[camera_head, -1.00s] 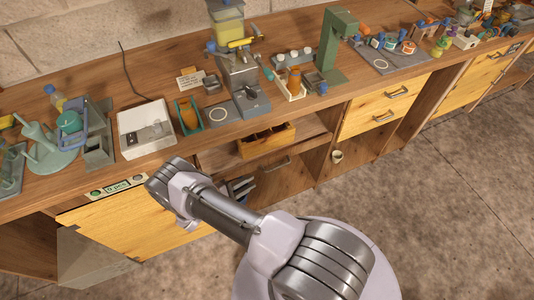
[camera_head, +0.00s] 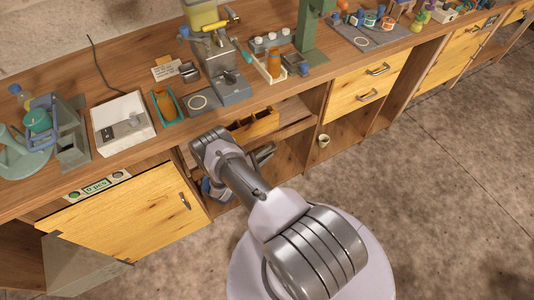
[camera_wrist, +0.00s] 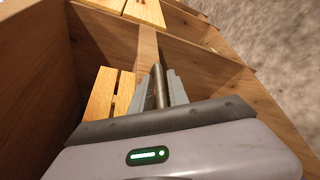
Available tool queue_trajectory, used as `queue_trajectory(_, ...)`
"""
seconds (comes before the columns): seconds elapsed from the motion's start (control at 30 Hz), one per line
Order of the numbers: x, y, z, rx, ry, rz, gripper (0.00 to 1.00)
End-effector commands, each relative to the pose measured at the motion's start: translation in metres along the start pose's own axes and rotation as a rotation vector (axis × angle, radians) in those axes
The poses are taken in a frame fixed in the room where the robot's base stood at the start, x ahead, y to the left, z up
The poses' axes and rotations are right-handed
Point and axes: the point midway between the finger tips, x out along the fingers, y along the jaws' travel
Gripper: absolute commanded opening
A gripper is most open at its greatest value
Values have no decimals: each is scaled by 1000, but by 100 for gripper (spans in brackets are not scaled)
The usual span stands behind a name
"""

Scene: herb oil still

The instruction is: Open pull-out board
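The pull-out board (camera_head: 290,112) is a wooden shelf-like board under the worktop, left of the yellow drawers; my arm hides part of it. A slotted wooden box (camera_head: 254,123) rests on it and also shows at the left in the wrist view (camera_wrist: 100,95). In the wrist view my gripper (camera_wrist: 160,92) has its two grey fingers on either side of a dark metal bar (camera_wrist: 159,85), apparently a handle. I cannot tell whether they press on it. In the head view the fingers are largely hidden behind my arm.
The worktop (camera_head: 155,65) above carries a white device (camera_head: 123,122) and a grey press (camera_head: 225,75). A small cup (camera_head: 323,140) sits below. The floor is clear.

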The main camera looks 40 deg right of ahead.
Motion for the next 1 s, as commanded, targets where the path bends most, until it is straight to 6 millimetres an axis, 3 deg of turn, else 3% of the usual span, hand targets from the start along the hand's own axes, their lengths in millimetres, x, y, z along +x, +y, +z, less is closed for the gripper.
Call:
queue_trajectory(0.3, 4, 0, 0, -1, 1, 1, 21)
queue_trajectory(0.33, 4, 0, 0, -1, 1, 1, 19)
queue_trajectory(0.43, 4, 0, 0, -1, 0, 1, 0)
queue_trajectory(1.0, 4, 0, 0, -1, 0, 0, 0)
